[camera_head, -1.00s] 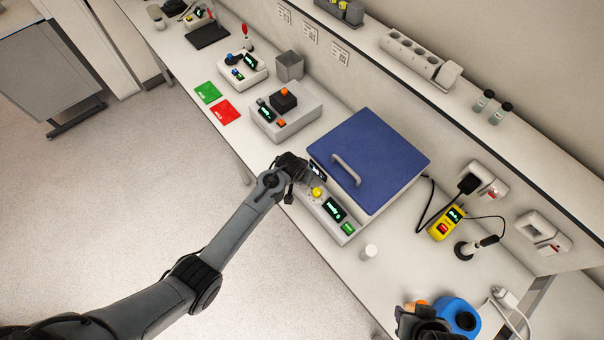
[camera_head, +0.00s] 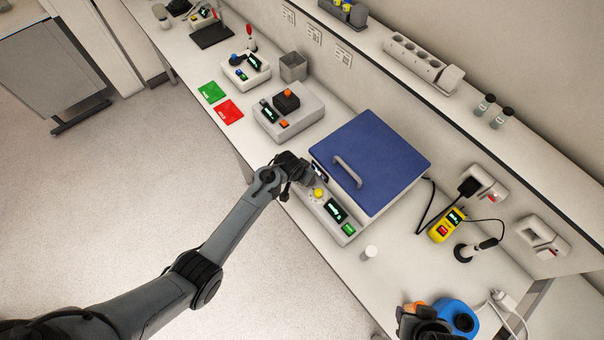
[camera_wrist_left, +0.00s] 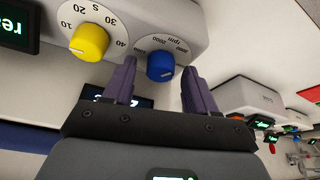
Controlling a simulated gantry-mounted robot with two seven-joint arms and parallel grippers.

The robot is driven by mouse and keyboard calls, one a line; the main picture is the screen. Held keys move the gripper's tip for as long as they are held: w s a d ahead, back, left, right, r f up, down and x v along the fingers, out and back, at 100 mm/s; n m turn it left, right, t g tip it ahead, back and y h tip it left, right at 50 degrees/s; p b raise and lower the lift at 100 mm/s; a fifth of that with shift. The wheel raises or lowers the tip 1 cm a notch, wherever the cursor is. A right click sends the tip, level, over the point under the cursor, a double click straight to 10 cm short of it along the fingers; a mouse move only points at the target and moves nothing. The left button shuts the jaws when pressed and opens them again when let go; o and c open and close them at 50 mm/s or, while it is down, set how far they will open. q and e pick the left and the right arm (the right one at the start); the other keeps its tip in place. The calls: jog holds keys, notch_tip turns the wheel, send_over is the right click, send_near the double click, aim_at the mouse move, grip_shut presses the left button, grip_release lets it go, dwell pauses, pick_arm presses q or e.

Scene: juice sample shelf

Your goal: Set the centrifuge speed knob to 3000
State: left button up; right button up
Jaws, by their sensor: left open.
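The centrifuge (camera_head: 335,224) has a blue lid (camera_head: 372,150), shut, with a sloped front panel. Its blue speed knob (camera_wrist_left: 160,66), beside the "rpm" scale, is in the left wrist view. The yellow seconds knob (camera_wrist_left: 89,42) is to its left; it also shows in the head view (camera_head: 318,193). My left gripper (camera_wrist_left: 158,84) is open, its purple fingers on either side of the blue knob. I cannot tell whether they touch it. In the head view my left gripper (camera_head: 308,178) hides the blue knob. My right gripper (camera_head: 428,322) is at the lower right, its fingers unclear.
A small white vial (camera_head: 369,252) stands on the bench in front of the centrifuge. A yellow meter (camera_head: 446,226) and cables lie right of the lid.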

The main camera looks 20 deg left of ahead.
pick_arm(q)
jog(key=v, duration=1)
jog(key=shift+s+r, duration=0.2)
jog(key=shift+r, duration=0.1)
